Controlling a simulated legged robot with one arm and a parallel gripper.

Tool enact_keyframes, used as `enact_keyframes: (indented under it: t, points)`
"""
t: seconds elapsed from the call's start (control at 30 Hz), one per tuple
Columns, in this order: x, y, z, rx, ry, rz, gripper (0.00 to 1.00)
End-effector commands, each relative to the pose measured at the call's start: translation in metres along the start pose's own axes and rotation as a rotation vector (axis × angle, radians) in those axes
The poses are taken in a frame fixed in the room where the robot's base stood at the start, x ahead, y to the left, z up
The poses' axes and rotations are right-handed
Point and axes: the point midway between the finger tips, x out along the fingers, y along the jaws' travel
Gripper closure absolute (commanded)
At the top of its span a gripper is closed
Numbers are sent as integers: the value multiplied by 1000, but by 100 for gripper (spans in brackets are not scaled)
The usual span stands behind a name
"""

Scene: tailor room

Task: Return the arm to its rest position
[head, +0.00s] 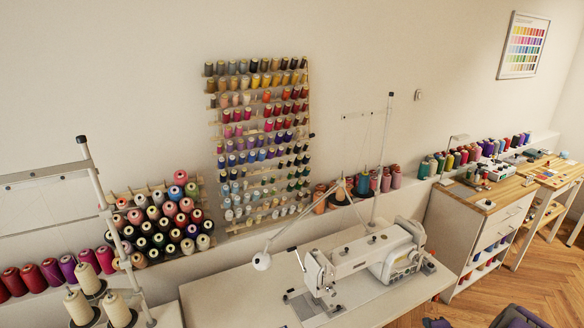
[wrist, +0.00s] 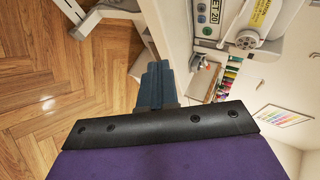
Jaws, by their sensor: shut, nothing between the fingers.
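My gripper (wrist: 156,85) shows in the wrist view as a blue-grey block of fingers beyond a black bolted plate and a purple arm part. The fingers are shut and hold nothing. The wrist picture is turned on its side; the wooden floor (wrist: 62,75) fills its left part and the sewing machine (wrist: 245,35) is at its upper right. In the head view, purple and dark parts at the bottom right edge look like my arm. The fingers themselves cannot be made out there.
A white table (head: 230,297) carries the sewing machine and a thin upright thread stand (head: 384,150). A wooden-topped drawer cabinet (head: 487,205) stands to the right. Spool racks (head: 262,140) hang on the wall. Open floor (head: 545,275) lies at the lower right.

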Motion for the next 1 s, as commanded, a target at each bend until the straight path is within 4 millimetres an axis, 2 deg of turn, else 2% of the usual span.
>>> enact_keyframes:
  t: [0.27,0.47,0.63,0.77,1.0]
  points:
    - [-8,-46,12,-143,1,88,100]
    - [-32,-95,36,-312,-16,202,100]
    - [-64,-132,61,-459,-45,305,100]
    - [-95,-152,86,-565,-85,387,100]
    - [-165,-180,131,-746,-180,523,100]
